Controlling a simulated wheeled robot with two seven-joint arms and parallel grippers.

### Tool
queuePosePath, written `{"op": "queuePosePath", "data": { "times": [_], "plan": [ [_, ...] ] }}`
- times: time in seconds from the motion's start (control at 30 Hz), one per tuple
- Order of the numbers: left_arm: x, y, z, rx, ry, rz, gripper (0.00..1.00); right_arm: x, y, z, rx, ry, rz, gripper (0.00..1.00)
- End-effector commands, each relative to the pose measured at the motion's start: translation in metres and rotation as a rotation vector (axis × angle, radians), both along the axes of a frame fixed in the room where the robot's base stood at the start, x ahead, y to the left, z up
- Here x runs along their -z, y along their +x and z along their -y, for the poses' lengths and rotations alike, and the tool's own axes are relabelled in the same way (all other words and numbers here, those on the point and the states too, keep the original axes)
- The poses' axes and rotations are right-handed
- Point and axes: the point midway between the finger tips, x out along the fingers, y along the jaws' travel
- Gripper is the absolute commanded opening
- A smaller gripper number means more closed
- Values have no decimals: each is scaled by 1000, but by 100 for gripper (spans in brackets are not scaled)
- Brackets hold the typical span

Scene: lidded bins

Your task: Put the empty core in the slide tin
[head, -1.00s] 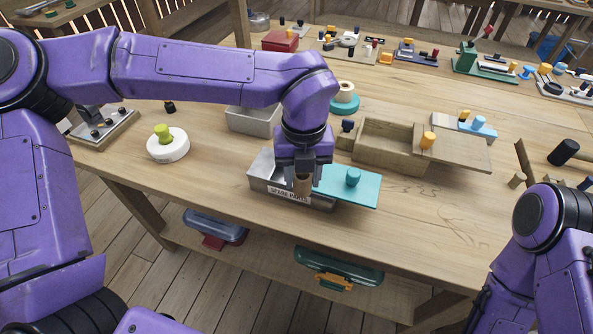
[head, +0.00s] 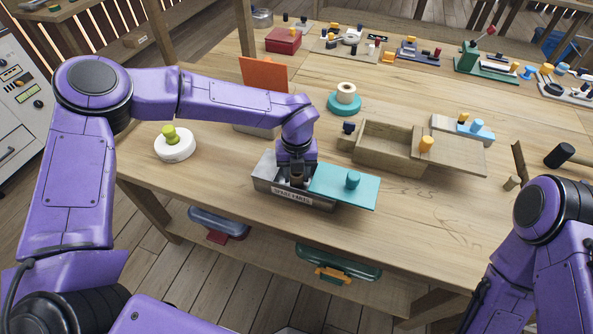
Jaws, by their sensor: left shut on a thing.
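The slide tin (head: 268,183) is a grey metal box with a label on its front, near the table's front edge. Its teal sliding lid (head: 343,187), with a round knob, is slid to the right, so the left part is open. My left gripper (head: 297,179) points down over that opening, shut on a small brown cylinder, the empty core (head: 297,181). The core is upright at the level of the tin's opening; I cannot tell whether it touches the tin's floor. My right gripper is out of view; only its arm shows at the right.
A grey bin with a raised orange lid (head: 263,76) stands behind the tin. A wooden box (head: 388,158) with a slid lid is at the back right. A white round lid (head: 175,147) with a green knob lies left.

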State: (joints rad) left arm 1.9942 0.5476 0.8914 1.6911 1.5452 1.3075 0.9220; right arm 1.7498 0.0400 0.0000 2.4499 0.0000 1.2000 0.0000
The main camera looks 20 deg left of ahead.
Motion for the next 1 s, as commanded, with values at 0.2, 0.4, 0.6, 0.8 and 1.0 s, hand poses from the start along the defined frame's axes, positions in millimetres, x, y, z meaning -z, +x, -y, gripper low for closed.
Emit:
{"op": "queuePosePath", "data": {
  "times": [0.2,0.4,0.6,0.8,1.0],
  "plan": [
    [5,0,0,0,0,-1,13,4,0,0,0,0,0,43],
    [3,0,0,0,0,-1,52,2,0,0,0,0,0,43],
    [-4,0,0,0,-1,0,52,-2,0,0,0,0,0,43],
    [-43,2,0,-2,-2,6,52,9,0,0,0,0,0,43],
    [-93,1,0,0,-2,4,52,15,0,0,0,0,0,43]
  ]
}}
